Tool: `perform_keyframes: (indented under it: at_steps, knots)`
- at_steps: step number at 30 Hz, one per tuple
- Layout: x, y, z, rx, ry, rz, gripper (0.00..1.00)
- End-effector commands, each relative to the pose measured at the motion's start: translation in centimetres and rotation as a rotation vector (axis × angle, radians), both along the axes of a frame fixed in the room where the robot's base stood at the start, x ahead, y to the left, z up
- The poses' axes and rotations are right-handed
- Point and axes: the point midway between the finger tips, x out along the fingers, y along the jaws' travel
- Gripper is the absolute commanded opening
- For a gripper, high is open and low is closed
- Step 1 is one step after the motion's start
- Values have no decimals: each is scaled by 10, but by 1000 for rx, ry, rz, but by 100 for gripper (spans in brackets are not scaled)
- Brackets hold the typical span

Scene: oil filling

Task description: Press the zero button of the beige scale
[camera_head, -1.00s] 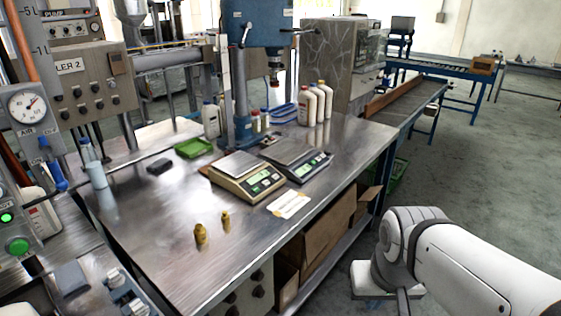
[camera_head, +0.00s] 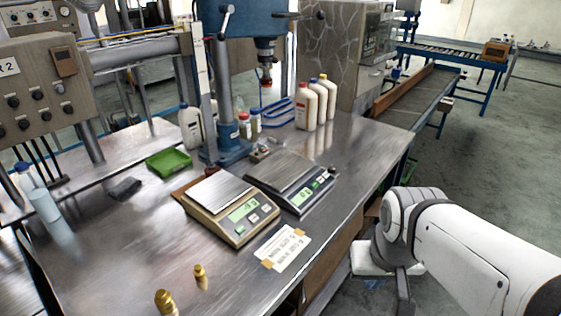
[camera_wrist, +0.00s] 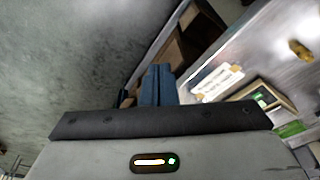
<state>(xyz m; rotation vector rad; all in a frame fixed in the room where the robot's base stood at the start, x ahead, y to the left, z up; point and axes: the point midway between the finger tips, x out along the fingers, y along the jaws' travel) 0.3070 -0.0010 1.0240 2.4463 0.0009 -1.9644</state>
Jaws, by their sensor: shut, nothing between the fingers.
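The beige scale (camera_head: 232,210) stands on the steel table in the head view, with a silver pan, a lit green display and small buttons on its front panel. I cannot read which button is the zero button. A dark scale (camera_head: 291,182) stands just to its right. In the wrist view the beige scale (camera_wrist: 264,97) shows at the right, partly cut off by my gripper's body. My gripper (camera_wrist: 158,72) is shut and empty in the wrist view, with its fingers over the floor and the table's edge, apart from the scale. In the head view only my arm shows.
A taped paper label (camera_head: 283,247) lies before the scales. Two brass fittings (camera_head: 200,277) stand near the front. A green tray (camera_head: 168,163), the blue drill press (camera_head: 222,150) and white bottles (camera_head: 312,105) are behind. Bare tabletop lies left of the beige scale.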

Motion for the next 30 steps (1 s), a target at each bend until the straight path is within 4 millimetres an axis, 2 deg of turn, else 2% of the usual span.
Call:
perform_keyframes:
  at_steps: [11, 14, 17, 20, 21, 23, 24, 26, 27, 30]
  knots:
    - [1, 0, 0, -2, -3, 2, 0]
    - [14, -4, -3, -30, -34, 14, 0]
    - [50, -5, -8, -95, -121, 64, 0]
    - [108, -11, -12, -189, -265, 152, 0]
    - [136, -10, -12, -225, -336, 204, 0]
    - [178, -3, -14, -269, -446, 295, 0]
    - [205, 6, -15, -291, -519, 366, 0]
    - [242, 26, -18, -306, -627, 479, 0]
    - [264, 41, -21, -304, -693, 559, 0]
    - [303, 84, -31, -281, -838, 751, 0]
